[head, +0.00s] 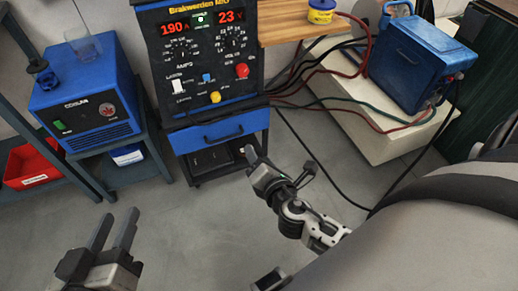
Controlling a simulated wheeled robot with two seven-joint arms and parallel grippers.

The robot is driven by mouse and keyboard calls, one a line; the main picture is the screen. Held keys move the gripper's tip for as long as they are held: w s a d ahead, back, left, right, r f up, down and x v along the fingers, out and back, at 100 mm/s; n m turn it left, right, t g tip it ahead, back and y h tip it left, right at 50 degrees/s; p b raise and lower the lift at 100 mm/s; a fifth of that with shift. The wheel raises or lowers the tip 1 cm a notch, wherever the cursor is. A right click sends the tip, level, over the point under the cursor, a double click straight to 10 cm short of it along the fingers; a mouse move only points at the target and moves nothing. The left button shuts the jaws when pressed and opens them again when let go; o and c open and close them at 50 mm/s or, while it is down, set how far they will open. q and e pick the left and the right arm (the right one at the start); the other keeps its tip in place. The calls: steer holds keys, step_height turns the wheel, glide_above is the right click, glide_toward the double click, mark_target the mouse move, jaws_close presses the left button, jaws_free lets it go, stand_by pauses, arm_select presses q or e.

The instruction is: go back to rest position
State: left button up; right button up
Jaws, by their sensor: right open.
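My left gripper (120,215) is in the lower left of the head view, above the grey floor. Its two dark fingers point up the picture with a gap between them, and nothing is between them. My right gripper (279,164) is near the middle, in front of the welding machine (207,80). Its fingers are spread wide and empty. Neither gripper appears to touch anything. My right arm's upper part fills the lower right and hides part of the floor.
A blue cooler unit (90,100) stands on a stand at the left, with a red bin (32,165) beside it. A blue box (408,65) rests on a pale bench (360,110) at the right. Red, green and black cables run between them. The middle floor is mostly clear.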

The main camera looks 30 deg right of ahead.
arm_select(q)
steer(key=shift+s+r, duration=0.25)
arm_select(e)
steer(key=shift+s+r+m, duration=0.15)
steer(key=shift+s+m, duration=0.15)
steer(key=shift+s, duration=0.15)
arm_select(q)
steer(key=s+a+f+g+y+p, duration=0.2)
steer(key=a+f+y+p, duration=0.2)
steer(key=a+f+p, duration=0.2)
step_height(320, 180, down, 2)
steer(key=shift+f+g+p, duration=0.1)
steer(key=shift+g+p, duration=0.2)
steer(key=shift+p, duration=0.1)
arm_select(e)
steer(key=s+a+r+m+g+y, duration=0.1)
steer(key=s+a+r+m+y, duration=0.2)
steer(key=m, duration=0.7)
steer(key=s+a+r+m+g+y, duration=0.2)
steer(key=s+a+m, duration=0.4)
steer(key=m, duration=0.4)
steer(key=shift+a+r+m+g+y, duration=0.15)
steer(key=shift+r+m+g+y, duration=0.2)
steer(key=shift+r+y, duration=0.5)
arm_select(q)
steer(key=shift+s+a, duration=0.1)
arm_select(e)
steer(key=shift+s, duration=0.1)
